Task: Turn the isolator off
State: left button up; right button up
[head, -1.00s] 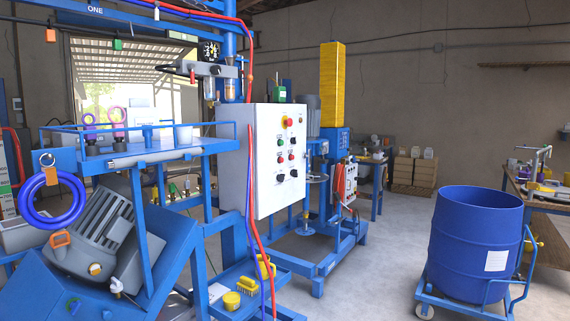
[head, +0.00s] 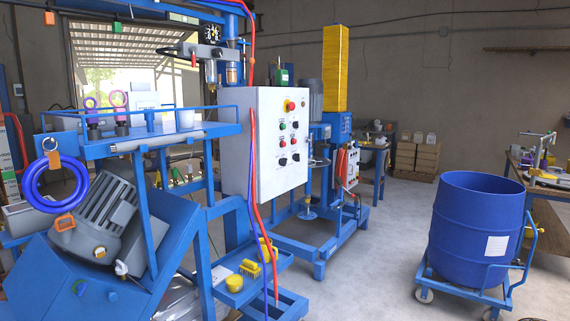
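A white control cabinet (head: 272,178) stands on the blue frame in the middle of the head view. A red knob on a yellow plate (head: 290,105) sits near the top of its front and looks like a rotary isolator or an emergency stop; I cannot tell which. Green, red and black buttons and knobs sit below it, too small to read. A smaller white panel (head: 352,168) is on the blue mixer behind, its controls too small to make out. Neither of my grippers is in view.
A blue drum (head: 470,235) stands on a wheeled trolley at the right. A motor (head: 102,218) and blue frame fill the left. Red and blue hoses (head: 253,190) hang along the cabinet's left side. Grey floor (head: 385,240) is clear between cabinet and drum.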

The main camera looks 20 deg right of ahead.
aim_at(283, 162)
jog(key=i+l+z, duration=0.2)
jog(key=z, duration=0.25)
jog(key=i+l+z, duration=0.25)
jog(key=l+z, duration=0.2)
jog(key=i+l+z, duration=0.15)
jog(key=i+l, duration=0.15)
jog(key=i, duration=0.2)
jog(key=i+l+z, duration=0.15)
jog(key=i, duration=0.4)
jog(key=l, duration=0.1)
